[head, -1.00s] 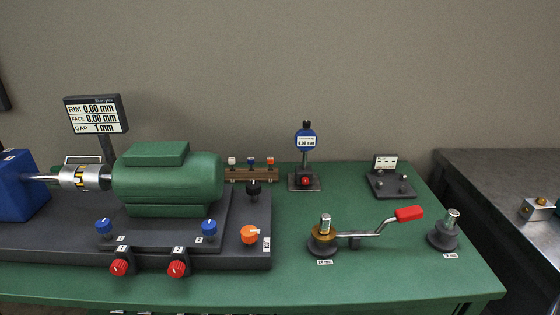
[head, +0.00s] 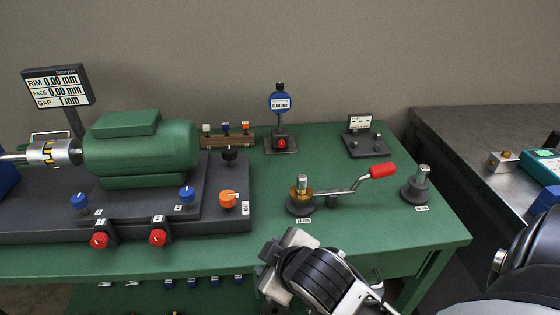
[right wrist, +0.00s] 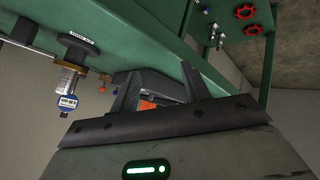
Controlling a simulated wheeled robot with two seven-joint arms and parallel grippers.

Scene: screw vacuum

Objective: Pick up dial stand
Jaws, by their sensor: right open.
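The dial stand (head: 280,103) stands upright at the back of the green table in the head view. It has a round blue dial with a white readout, a post and a dark square base with a red knob. In the right wrist view, a blue dial with a white readout (right wrist: 67,101) shows at the left, beside the fingers. My right gripper is at the table's front edge in the head view, well apart from the stand; its fingers (right wrist: 158,92) are open in the right wrist view, with nothing seen held. My left gripper is not in view.
A crank with a red handle (head: 382,170) and a grey post (head: 416,186) stand at the table's front right. A small dark plate (head: 367,145) lies right of the stand. The green motor (head: 142,146) fills the left. A rack (head: 228,142) stands beside the stand.

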